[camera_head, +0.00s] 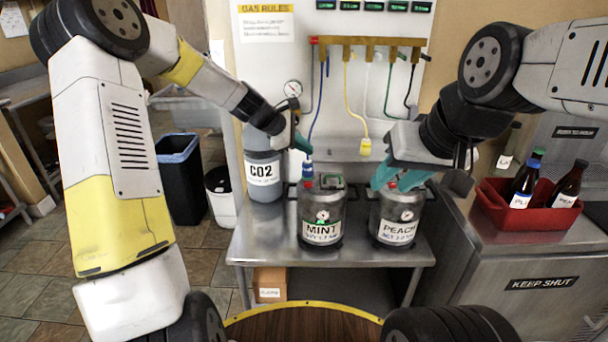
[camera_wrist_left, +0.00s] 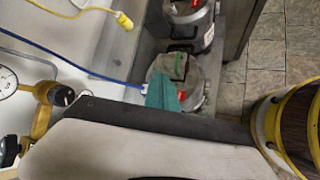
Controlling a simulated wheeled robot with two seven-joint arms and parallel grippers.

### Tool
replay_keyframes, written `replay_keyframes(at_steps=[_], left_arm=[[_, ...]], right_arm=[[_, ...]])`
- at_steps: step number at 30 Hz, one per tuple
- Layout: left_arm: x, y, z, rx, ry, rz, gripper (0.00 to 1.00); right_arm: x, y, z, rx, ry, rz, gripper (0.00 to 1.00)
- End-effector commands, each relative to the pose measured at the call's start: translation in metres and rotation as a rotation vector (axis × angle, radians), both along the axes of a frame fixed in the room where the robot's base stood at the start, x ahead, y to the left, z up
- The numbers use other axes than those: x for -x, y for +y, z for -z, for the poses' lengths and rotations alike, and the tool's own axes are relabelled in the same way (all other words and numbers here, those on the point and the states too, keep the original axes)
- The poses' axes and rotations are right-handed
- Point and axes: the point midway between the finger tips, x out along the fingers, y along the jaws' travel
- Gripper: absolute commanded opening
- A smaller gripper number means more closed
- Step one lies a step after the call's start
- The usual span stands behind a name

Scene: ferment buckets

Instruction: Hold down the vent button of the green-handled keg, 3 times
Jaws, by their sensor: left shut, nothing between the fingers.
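The green-handled keg is the MINT keg (camera_head: 322,218), a grey metal keg on the steel table; its green handle (camera_head: 333,181) is on top. It also shows in the left wrist view (camera_wrist_left: 190,78), partly behind my gripper. A red part (camera_head: 308,184) sits on its top left, below a blue hose connector (camera_head: 308,168); I cannot tell whether it is the vent button. My left gripper (camera_head: 302,143) is shut and empty, above the keg's left side; its teal fingers (camera_wrist_left: 163,93) overlap the keg in the wrist view. My right gripper (camera_head: 397,178) is open at the PEACH keg's top.
The PEACH keg (camera_head: 397,218) stands right of MINT. A CO2 cylinder (camera_head: 262,165) stands behind left. Blue (camera_head: 321,105) and yellow (camera_head: 350,90) hoses hang from the wall manifold. A red bottle crate (camera_head: 520,210) is at right. The table's front strip (camera_head: 330,253) is clear.

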Motion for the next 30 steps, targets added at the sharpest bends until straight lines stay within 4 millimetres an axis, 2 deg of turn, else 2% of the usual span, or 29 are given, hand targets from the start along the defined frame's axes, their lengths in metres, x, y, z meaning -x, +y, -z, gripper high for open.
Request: replay_keyframes(at_steps=[7, 21, 30], left_arm=[[0.0, 0.001, 0.01, -0.002, 0.0, 0.001, 0.0], [0.0, 0.0, 0.072, -0.001, 0.001, 0.0, 0.0], [0.0, 0.001, 0.088, -0.003, -0.001, 0.0, 0.0]], right_arm=[[0.0, 0.0, 0.0, 0.0, 0.0, 0.0, 0.36], [0.0, 0.0, 0.0, 0.0, 0.001, 0.0, 0.36], [0.0, 0.0, 0.0, 0.0, 0.0, 0.0, 0.36]])
